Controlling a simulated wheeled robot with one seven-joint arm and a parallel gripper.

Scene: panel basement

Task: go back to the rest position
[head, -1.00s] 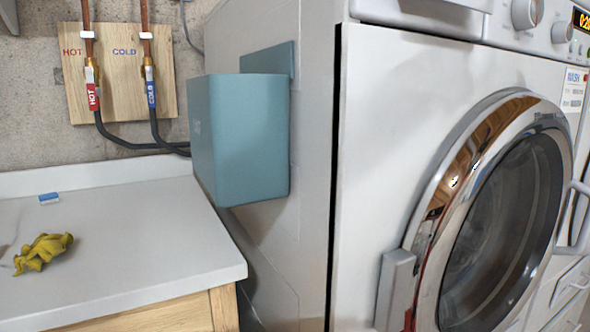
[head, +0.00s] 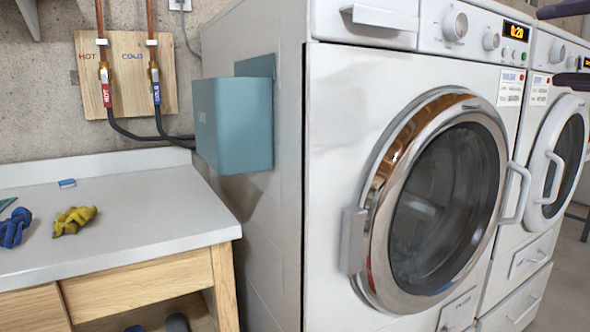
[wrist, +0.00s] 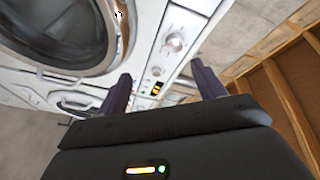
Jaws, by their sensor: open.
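My gripper (wrist: 160,88) is open and empty in the wrist view. Its two dark fingers stand apart, with the washer's control panel and a wall seen beyond them. In the head view, dark parts at the right edge (head: 572,47) look like the fingertips of my gripper, in front of the second machine. The rest of the arm is out of the head view. The washer (head: 340,160) stands in the middle of the head view with its round door (head: 445,205) shut. In the wrist view the washer shows tilted at the upper left (wrist: 60,70).
A worktop (head: 130,222) at the left holds a yellow cloth (head: 74,220), a blue cloth (head: 12,228) and a small blue-and-white block (head: 67,183). A teal bin (head: 235,125) hangs on the washer's side. A second machine (head: 555,150) stands at right. Floor shows at the far right.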

